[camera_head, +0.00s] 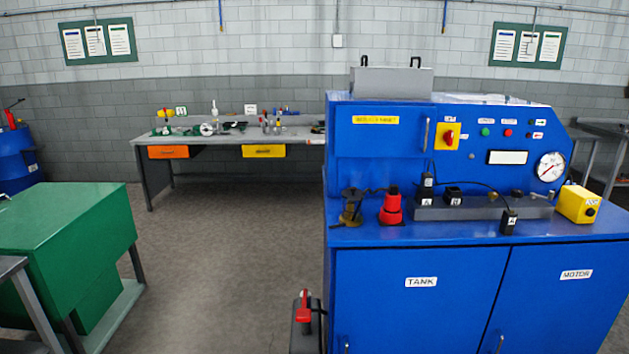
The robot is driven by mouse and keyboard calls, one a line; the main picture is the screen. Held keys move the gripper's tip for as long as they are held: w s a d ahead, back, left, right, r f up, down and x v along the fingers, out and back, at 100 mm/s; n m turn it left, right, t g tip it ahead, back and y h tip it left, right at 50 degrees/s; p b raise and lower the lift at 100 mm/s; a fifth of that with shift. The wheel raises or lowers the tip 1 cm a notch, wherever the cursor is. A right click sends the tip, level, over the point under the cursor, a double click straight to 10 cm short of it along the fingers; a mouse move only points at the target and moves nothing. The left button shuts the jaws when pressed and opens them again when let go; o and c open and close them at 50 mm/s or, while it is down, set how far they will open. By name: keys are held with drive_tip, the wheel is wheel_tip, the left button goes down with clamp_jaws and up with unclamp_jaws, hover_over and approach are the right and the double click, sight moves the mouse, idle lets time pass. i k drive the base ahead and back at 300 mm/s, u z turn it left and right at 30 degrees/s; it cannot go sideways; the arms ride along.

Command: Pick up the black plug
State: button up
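A small black plug-like block (508,222) with a white label stands at the front edge of the blue cabinet's top. A thin black cable runs from it up and left over the grey bar. Another upright black block (426,187), labelled A, stands at the left end of the grey bar (480,209). A third, lower black block (453,196) with a white label is beside it. I cannot tell for certain which of these is the black plug. My gripper is not in view.
A brass-and-black fitting (351,207) and a red cone-shaped part (391,207) stand left of the bar, a yellow box (577,204) right of it. A red-handled device (304,312) stands beside the blue cabinet (420,300). Floor (225,250) is clear between this and the green cabinet (65,225).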

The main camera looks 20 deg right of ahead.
sight(427, 179)
drive_tip(key=z, duration=4.1)
drive_tip(key=i, duration=0.1)
drive_tip(key=u, duration=2.85)
